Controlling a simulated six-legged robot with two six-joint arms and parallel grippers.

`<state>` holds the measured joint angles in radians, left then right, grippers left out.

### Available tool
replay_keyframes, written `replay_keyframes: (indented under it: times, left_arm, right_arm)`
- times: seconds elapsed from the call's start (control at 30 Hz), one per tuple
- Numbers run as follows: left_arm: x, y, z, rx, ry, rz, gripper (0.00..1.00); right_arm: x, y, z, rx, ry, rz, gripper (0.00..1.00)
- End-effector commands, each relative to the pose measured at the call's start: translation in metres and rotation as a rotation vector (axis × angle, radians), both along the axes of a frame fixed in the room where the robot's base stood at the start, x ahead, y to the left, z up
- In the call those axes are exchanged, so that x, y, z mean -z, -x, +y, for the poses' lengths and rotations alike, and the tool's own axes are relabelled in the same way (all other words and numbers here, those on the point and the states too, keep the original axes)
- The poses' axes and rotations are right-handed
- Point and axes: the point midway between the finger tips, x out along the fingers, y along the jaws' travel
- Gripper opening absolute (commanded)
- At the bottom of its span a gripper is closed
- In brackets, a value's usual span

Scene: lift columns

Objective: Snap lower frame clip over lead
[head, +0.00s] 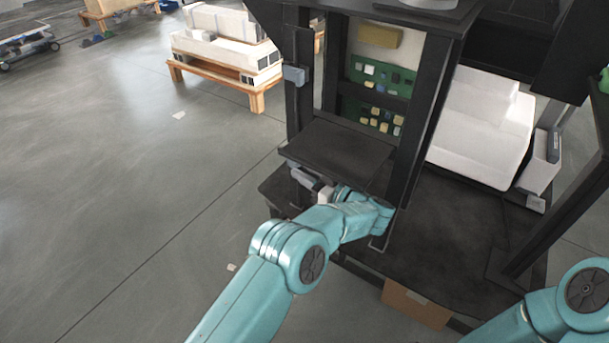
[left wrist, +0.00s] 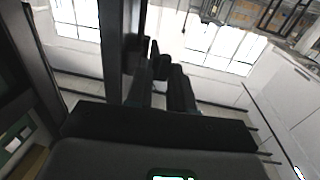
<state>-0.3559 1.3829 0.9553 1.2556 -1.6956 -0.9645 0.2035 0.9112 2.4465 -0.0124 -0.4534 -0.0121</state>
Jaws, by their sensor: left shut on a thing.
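My left gripper (head: 308,181) is at the lower part of the dark frame's left post (head: 299,125), beside the dark shelf. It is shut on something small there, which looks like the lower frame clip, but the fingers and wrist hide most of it. In the left wrist view the dark fingers (left wrist: 168,82) are close beside a dark upright post (left wrist: 112,50). A grey upper clip (head: 294,75) sits on the left post, higher up. I cannot make out the lead at the fingers. My right arm enters at the bottom right; its gripper is out of view.
A dark shelf (head: 340,148) juts out above the dark base deck (head: 455,225). Green boards (head: 380,78) stand inside the frame. White blocks (head: 480,125) stand to the right. A cardboard box (head: 416,304) is below the deck. The floor at left is mostly clear.

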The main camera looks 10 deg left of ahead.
Motion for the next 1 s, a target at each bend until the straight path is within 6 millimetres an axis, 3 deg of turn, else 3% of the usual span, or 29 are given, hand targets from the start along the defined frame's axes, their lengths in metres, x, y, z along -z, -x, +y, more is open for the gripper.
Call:
replay_keyframes:
  times: [0.37, 0.4, 0.43, 1.0]
  left_arm:
    - [-0.0011, -0.0011, 0.0002, 0.003, 0.002, -0.002, 0.00]
    - [-0.0011, -0.0012, 0.0002, 0.003, 0.002, -0.002, 0.29]
    - [-0.0011, -0.0013, 0.0000, 0.003, 0.002, -0.002, 0.38]
    - [-0.0025, -0.0023, -0.0012, 0.011, 0.000, -0.005, 0.39]
  right_arm:
    - [-0.0003, -0.0003, 0.0000, 0.000, 0.000, -0.001, 0.00]
    - [-0.0003, -0.0003, 0.0000, 0.000, 0.000, -0.001, 0.00]
    - [-0.0003, -0.0003, 0.0000, 0.000, 0.000, -0.001, 0.00]
    - [-0.0005, -0.0001, 0.0000, 0.000, 0.000, 0.000, 0.00]
